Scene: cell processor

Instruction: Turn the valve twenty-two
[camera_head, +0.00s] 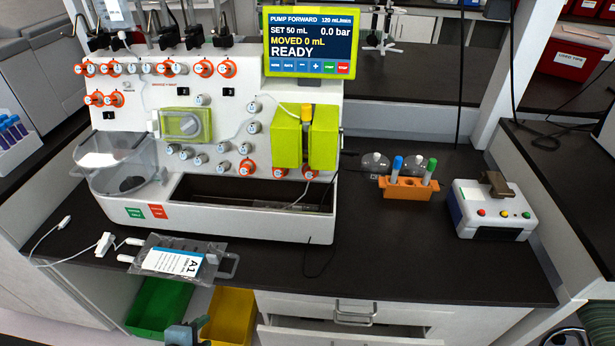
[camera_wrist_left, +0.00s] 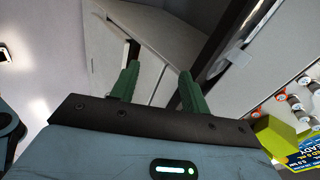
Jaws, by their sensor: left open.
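The white cell processor (camera_head: 215,110) stands on the dark bench, with rows of small valves on its front. Some valves have orange bodies, such as an orange valve (camera_head: 227,68) at the end of the top row; others are plain white, such as a white valve (camera_head: 254,106) near the middle. Their numbers are too small to read, so I cannot tell which is valve twenty-two. My left gripper (camera_head: 187,331) is low at the bottom edge, below the bench top and well apart from the valves. In the left wrist view its green fingers (camera_wrist_left: 158,68) are apart and empty.
A screen (camera_head: 308,40) reads READY. A bag labelled A1 (camera_head: 180,260) lies at the bench's front edge. An orange tube rack (camera_head: 405,190) and a white device (camera_head: 493,208) stand to the right. A drawer (camera_head: 340,335) is pulled open below the bench. The front right bench is clear.

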